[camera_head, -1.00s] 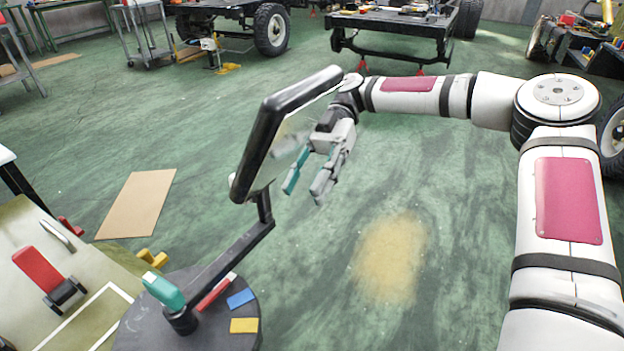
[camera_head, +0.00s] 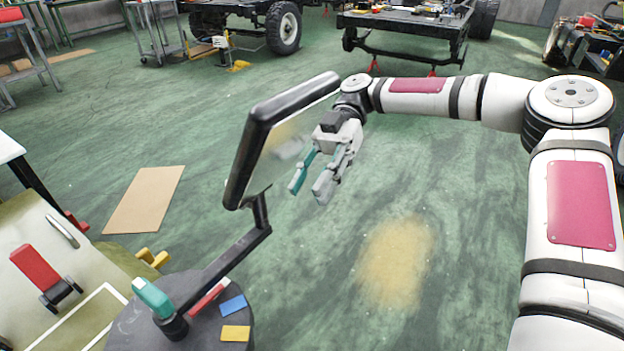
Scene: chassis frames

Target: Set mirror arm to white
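The mirror arm (camera_head: 228,262) is a dark bar that runs from a pivot on a round dark base (camera_head: 130,330) up and right to a post. The post carries a large black-framed mirror (camera_head: 246,150). A teal knob (camera_head: 152,297) sits at the pivot end. Colour marks lie on the base to the right of the arm: red (camera_head: 206,298), blue (camera_head: 232,305) and yellow (camera_head: 236,333). A small whitish patch (camera_head: 226,283) shows beside the red mark, close to the arm. My gripper (camera_head: 310,187) is open and empty, right of the mirror's face and apart from it.
A pale panel (camera_head: 25,290) with a red-handled lever (camera_head: 35,270) and a metal handle stands at the left. A cardboard sheet (camera_head: 145,200) lies on the green floor. A vehicle chassis (camera_head: 400,22) stands far back. The floor right of the base is clear.

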